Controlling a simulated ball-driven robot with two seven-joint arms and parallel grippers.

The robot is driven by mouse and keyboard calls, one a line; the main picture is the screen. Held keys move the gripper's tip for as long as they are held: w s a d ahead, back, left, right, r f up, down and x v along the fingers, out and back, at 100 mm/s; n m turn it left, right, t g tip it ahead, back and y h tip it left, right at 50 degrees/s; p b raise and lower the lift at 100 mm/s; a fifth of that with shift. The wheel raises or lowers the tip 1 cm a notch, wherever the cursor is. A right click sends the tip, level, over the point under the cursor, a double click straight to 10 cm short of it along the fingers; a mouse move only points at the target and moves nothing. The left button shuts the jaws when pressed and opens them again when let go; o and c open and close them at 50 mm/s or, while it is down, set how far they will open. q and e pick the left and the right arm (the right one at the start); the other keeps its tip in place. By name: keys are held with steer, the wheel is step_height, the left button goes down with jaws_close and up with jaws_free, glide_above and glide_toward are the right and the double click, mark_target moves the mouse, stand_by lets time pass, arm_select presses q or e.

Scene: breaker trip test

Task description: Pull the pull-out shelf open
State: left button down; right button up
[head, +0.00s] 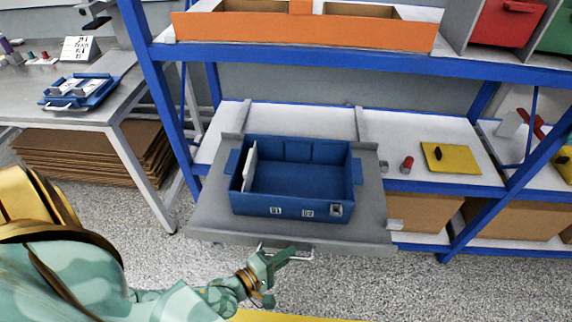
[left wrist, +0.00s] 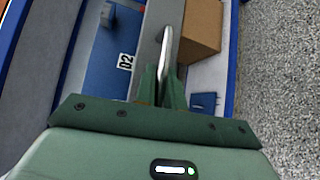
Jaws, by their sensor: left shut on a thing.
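The grey pull-out shelf (head: 215,222) sticks out from the blue rack, past its front edge. Its pale metal handle (head: 300,255) is on the front edge and shows as a bright bar in the left wrist view (left wrist: 168,45). My left gripper (head: 278,260) is at the handle, and its green fingers (left wrist: 163,88) are shut on the bar. The fingers hide part of the handle. A blue open bin (head: 290,210) stands on the shelf, with a white divider inside at its left end. My right gripper is not in view.
On the rack to the right lie a yellow plate (head: 455,159) and a red-topped piece (head: 407,164). Cardboard boxes (head: 427,212) sit below. A metal table (head: 85,110) with a blue tray (head: 70,102) stands at the left. The speckled floor in front is open.

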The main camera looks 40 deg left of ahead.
arm_select(q)
steer(key=shift+s+f, duration=0.1)
steer(key=c, duration=1.8)
jaws_free()
steer(key=shift+o, duration=0.2)
steer(key=p+v, duration=0.2)
steer(key=v, duration=1.4)
steer(key=shift+p, duration=0.4)
steer(key=shift+s+a, duration=0.1)
